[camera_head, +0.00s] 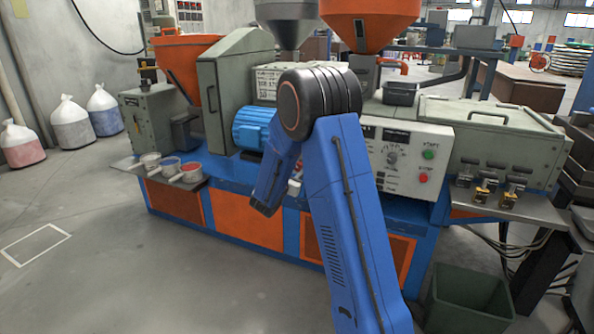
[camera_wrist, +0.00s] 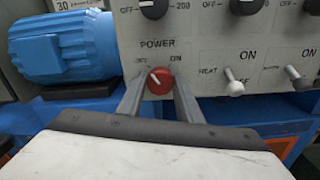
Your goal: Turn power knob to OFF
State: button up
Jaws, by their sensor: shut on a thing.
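The red power knob (camera_wrist: 159,82) is on the grey control panel under the word POWER in the wrist view. A label at its upper left is hard to read, and ON is at its upper right. A small pale mark shows on the knob's upper left part. My gripper (camera_wrist: 160,85) has one finger on each side of the knob and is shut on it. In the head view my blue arm hides the knob and the gripper.
A blue motor (camera_wrist: 65,45) is to the left. The head view shows a green button (camera_head: 429,155) and a red button (camera_head: 423,178).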

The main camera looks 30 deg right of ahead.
jog(key=shift+f+n, duration=0.15)
jog(key=shift+n, duration=0.95)
jog(key=o, duration=1)
jog(key=shift+a, duration=0.1)
jog(key=shift+o, duration=0.2)
jog(key=shift+s+a, duration=0.2)
jog(key=shift+a, duration=0.1)
jog(key=v, duration=1.6)
jog(key=shift+s+a, duration=0.25)
jog(key=shift+s, duration=0.05)
